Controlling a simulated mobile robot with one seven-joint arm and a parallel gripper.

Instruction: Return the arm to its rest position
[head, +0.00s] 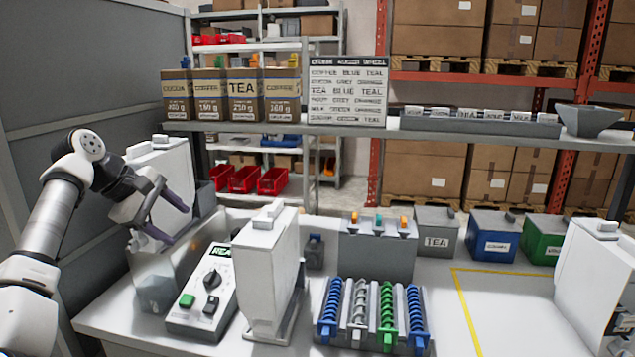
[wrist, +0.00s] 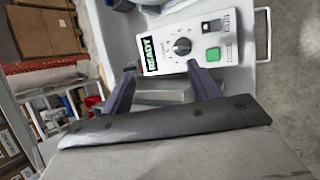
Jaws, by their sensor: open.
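My arm (head: 52,215) reaches in from the left edge of the head view. My gripper (head: 180,220) is raised over the left end of the table, in front of a white dispenser and above a clear bin. Its two dark fingers are spread with nothing between them. In the wrist view my gripper (wrist: 160,85) is also open and empty. A control box (wrist: 185,45) with a dial, a green button and a screen reading READY lies beyond the fingertips. The fingers appear apart from it.
The control box (head: 203,290) and a white hopper (head: 268,270) stand right of my gripper. Colored augers (head: 372,312) sit at the front middle. A shelf (head: 290,129) with labelled bags crosses behind. A grey wall (head: 85,75) is at left. Yellow-lined table (head: 520,310) is clear at right.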

